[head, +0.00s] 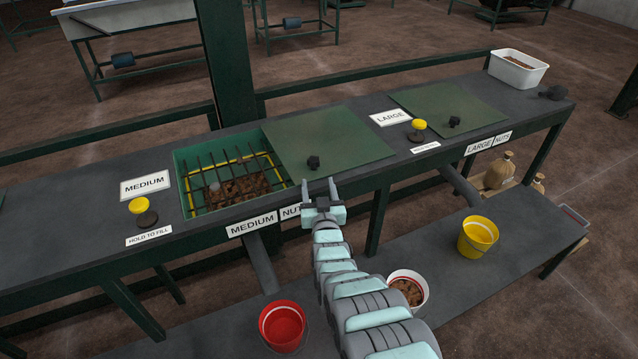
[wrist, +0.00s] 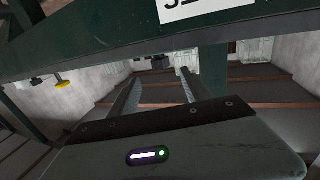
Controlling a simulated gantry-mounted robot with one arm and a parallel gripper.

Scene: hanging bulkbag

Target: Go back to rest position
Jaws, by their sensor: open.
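My gripper (head: 319,194) is open and empty. It is at the front edge of the dark table, in front of the green lid of the medium station in the head view. In the wrist view its two fingers (wrist: 158,92) stand apart with nothing between them, and the table's green front edge with part of a white label (wrist: 205,8) crosses above. My segmented arm reaches up from the bottom of the head view.
A green bin (head: 185,180) with a grate and nuts stands open beside a green lid (head: 330,137). Yellow knobs (head: 137,205) (head: 419,124) stand on the table. Red (head: 283,326), white (head: 423,277) and yellow (head: 478,237) buckets stand on the lower shelf. A white tub (head: 518,76) is far right.

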